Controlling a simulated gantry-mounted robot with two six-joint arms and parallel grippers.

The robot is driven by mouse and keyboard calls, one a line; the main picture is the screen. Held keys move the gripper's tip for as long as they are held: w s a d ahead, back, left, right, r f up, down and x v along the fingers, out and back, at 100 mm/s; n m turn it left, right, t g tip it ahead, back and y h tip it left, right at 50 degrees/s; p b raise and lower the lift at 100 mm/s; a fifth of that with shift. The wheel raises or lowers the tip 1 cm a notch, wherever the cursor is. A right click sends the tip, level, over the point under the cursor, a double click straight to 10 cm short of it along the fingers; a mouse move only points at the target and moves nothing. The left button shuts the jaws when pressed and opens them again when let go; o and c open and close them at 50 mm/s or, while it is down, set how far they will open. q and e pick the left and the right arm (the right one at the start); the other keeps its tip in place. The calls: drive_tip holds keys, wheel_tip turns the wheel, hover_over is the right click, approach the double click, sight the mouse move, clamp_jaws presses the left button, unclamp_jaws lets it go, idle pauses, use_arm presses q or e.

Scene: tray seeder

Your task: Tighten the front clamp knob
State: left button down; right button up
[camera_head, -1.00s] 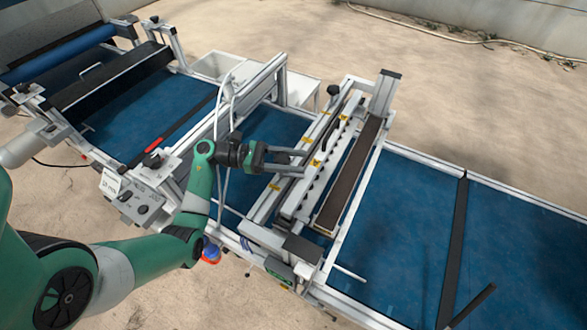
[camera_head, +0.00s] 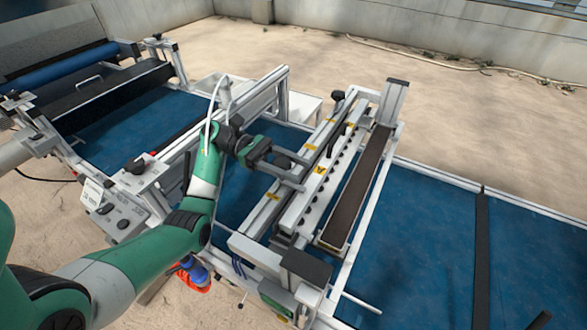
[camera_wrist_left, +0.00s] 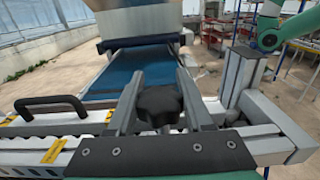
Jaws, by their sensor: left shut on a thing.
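The front clamp knob (camera_wrist_left: 158,105) is black and lobed. In the left wrist view it sits between the two grey fingers of my left gripper (camera_wrist_left: 158,84), which is shut on it. In the head view my left gripper (camera_head: 304,173) reaches from the left to the silver seeder head (camera_head: 307,205); the knob cannot be made out there. A second black knob (camera_head: 338,97) stands at the far end of the seeder head. My right gripper is in neither view.
A black handle (camera_wrist_left: 50,104) is on the seeder bar beside the gripper. A long brown-topped trough (camera_head: 357,190) lies to its right. The blue belt (camera_head: 425,225) is bare to the right. A white hose (camera_head: 210,120) stands near my left wrist.

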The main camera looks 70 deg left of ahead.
sight(274, 159)
use_arm(q)
drive_tip(key=shift+c, duration=1.5)
unclamp_jaws()
drive_tip(key=shift+d, duration=0.1)
drive_tip(key=b+v, duration=0.1)
drive_tip(key=v, duration=0.4)
drive_tip(key=b+v, duration=0.2)
drive_tip(key=b, duration=0.1)
drive_tip(key=shift+s+a, duration=0.15)
drive_tip(key=shift+a, duration=0.1)
drive_tip(key=shift+r, duration=0.15)
